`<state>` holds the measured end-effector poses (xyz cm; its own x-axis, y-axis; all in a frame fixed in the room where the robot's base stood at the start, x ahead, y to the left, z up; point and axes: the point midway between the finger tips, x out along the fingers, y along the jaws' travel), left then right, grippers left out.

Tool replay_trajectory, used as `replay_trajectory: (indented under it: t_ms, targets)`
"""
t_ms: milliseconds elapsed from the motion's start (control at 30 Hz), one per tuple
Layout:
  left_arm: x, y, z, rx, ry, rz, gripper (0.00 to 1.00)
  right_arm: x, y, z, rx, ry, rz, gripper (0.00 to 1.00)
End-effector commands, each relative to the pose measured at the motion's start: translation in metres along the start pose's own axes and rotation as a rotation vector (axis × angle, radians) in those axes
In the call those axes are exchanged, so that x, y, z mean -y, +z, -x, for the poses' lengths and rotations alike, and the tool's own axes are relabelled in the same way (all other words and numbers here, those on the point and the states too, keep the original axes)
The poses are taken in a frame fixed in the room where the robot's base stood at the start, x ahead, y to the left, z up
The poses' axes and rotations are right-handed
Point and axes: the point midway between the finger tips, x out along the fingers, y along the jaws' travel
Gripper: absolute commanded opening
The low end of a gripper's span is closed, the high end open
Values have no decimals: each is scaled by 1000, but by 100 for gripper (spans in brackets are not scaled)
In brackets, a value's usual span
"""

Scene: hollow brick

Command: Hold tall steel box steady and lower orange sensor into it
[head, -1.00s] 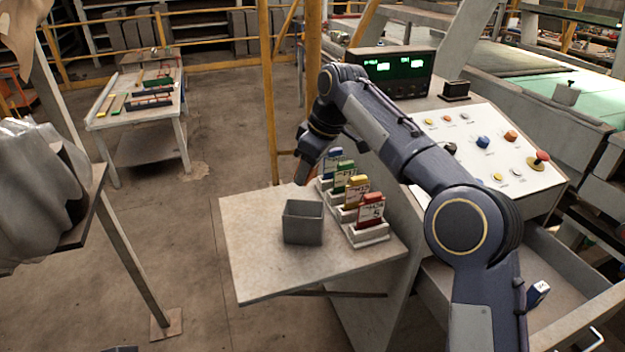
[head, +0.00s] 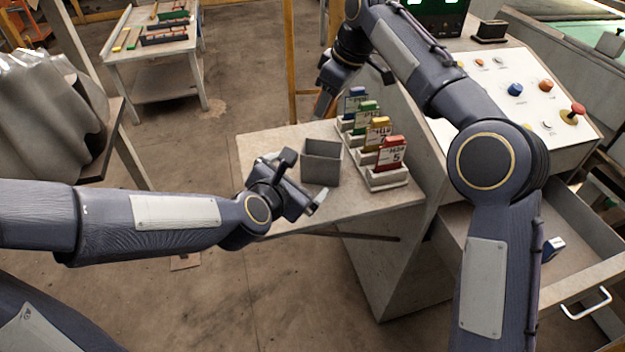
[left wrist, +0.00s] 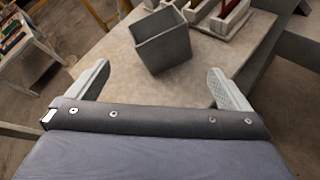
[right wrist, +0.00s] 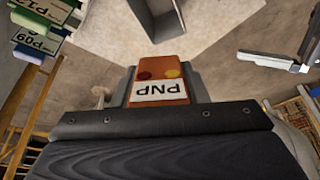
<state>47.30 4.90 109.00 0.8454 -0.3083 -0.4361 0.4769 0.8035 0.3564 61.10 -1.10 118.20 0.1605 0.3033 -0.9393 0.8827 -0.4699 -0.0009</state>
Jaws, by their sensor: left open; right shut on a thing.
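The tall steel box (head: 321,164) is a grey, open-topped square container standing upright on the small table. It also shows in the left wrist view (left wrist: 163,42) and at the top of the right wrist view (right wrist: 170,22). My left gripper (head: 304,178) is open beside the box, on its near left side. In the left wrist view its spread fingers (left wrist: 158,74) point towards the box, with nothing between them. My right gripper (head: 324,104) is behind the box, shut on the orange sensor (right wrist: 160,73), which has a white PNP label. The sensor is apart from the box; the head view hides it.
A row of blue, green, yellow and red tagged blocks (head: 391,152) in pale holders stands right of the box. The table (head: 270,143) has bare room left of the box. A sloped button panel (head: 530,95) and an open drawer (head: 575,215) lie to the right.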

Motion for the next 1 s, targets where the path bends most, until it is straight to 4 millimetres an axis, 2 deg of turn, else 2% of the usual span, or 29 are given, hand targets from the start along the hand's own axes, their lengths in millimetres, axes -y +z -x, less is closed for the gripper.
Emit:
replay_trajectory:
  t_ms: [33,100,300,467,567,1000]
  targets:
    - [10,-1,-12,-7,26,92,100,0,0,0,-1,0,0,15]
    - [16,-2,-22,-7,76,224,100,0,0,0,-1,0,0,15]
    - [26,-5,-38,12,172,445,100,0,0,0,-1,0,0,15]
    - [26,-6,-46,19,194,491,100,0,0,0,-1,0,0,15]
    - [23,-7,-59,19,196,492,100,0,0,0,-1,0,0,15]
    - [8,-9,-136,20,193,488,100,0,0,0,-1,0,0,15]
